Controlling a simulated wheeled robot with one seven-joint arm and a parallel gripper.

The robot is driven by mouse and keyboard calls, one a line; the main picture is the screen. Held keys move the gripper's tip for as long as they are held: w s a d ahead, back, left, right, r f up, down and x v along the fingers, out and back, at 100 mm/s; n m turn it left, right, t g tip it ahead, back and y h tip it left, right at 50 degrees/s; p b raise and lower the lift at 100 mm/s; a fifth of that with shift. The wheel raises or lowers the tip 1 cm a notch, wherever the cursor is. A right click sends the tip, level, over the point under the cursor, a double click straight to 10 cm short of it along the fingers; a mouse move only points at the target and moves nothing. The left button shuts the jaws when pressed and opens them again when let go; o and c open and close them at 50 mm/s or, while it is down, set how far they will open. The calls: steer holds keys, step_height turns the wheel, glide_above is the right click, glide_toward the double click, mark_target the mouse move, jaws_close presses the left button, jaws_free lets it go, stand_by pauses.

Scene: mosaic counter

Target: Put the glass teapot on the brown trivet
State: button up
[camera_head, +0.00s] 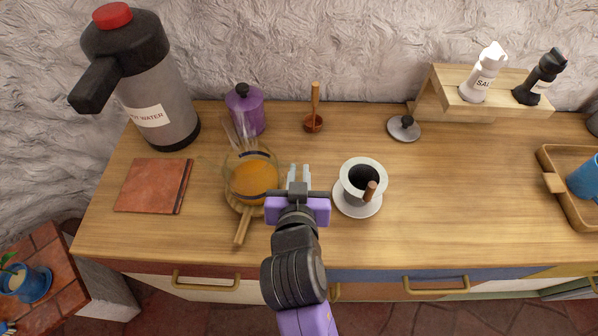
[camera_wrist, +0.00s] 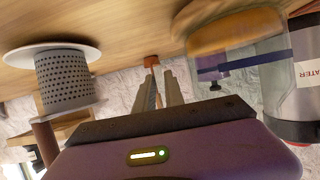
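The brown trivet (camera_head: 150,186) is a flat reddish-brown square at the counter's left, bare and apart from the teapot. My gripper (camera_head: 299,170) is between the teapot and a white dripper. Its fingers (camera_wrist: 160,88) are a little apart, with nothing seen between them.
The white dripper (camera_head: 362,185) stands close right of my gripper. A hot water dispenser (camera_head: 155,90) and purple canister (camera_head: 246,112) stand behind. A wooden scoop (camera_head: 314,122), grey lid (camera_head: 404,128) and shaker shelf (camera_head: 480,100) are farther back.

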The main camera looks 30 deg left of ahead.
steer(key=o, duration=0.3)
steer(key=shift+r, duration=0.1)
steer(key=shift+s+d+r, duration=0.1)
steer(key=shift+s, duration=0.05)
steer(key=v, duration=1.1)
steer(key=shift+s+d, duration=0.15)
steer(key=shift+s, duration=0.15)
steer(key=shift+r, duration=0.15)
